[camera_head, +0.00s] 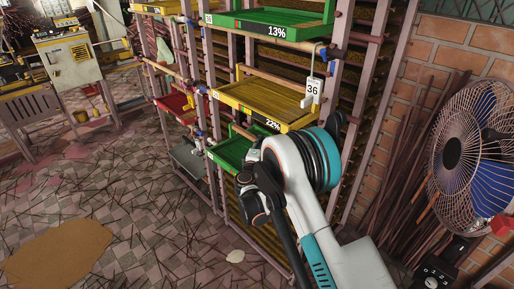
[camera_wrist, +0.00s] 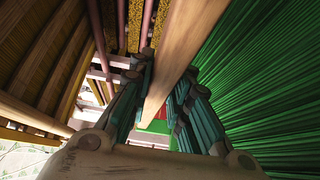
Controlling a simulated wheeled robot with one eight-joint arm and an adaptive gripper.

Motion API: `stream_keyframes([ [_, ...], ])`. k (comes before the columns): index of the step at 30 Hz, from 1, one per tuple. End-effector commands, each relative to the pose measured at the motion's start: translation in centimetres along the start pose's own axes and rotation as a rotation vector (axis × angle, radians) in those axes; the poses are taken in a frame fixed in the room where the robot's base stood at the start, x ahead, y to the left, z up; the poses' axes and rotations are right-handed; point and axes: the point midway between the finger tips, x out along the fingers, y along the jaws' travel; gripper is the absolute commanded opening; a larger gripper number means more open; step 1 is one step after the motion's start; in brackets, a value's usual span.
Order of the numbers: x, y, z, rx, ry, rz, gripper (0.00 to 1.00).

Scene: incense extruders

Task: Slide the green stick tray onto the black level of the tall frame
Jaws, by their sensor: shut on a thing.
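A green tray (camera_head: 228,154) sits low at the tall frame (camera_head: 214,120), partly hidden behind my arm. My gripper (camera_wrist: 155,112) is shut on a pale wooden bar (camera_wrist: 188,45) in the wrist view, with teal fingers on both sides of it. Green sticks (camera_wrist: 265,75) fill the right of that view, beside the bar. In the head view my gripper is hidden behind my arm and the tray's front end. A dark grey level (camera_head: 188,160) shows low on the frame's left; I cannot tell whether it is the black level.
A yellow tray (camera_head: 262,101) marked 22% is above the green one, with a tag 36 (camera_head: 313,88) hanging at its right. Another green tray (camera_head: 272,20) marked 13% is higher. A red tray (camera_head: 177,107) is at left. A fan (camera_head: 466,150) stands right. The left floor is mostly open.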

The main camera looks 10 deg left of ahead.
Motion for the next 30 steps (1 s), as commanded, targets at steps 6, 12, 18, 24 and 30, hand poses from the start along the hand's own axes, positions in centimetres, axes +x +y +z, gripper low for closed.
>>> stream_keyframes([
  [6, 2.0, 0.0, 1.3, -0.001, -0.002, 0.0, 0.0],
  [12, 3.8, 0.0, 2.4, -0.001, -0.002, 0.0, 0.0],
  [18, 5.6, 0.0, 3.5, 0.0, -0.002, 0.0, 0.0],
  [24, 6.5, -0.9, 3.9, 0.0, 0.0, 0.0, 0.0],
  [30, 6.5, -2.1, 3.9, 0.0, 0.0, 0.0, 0.0],
])
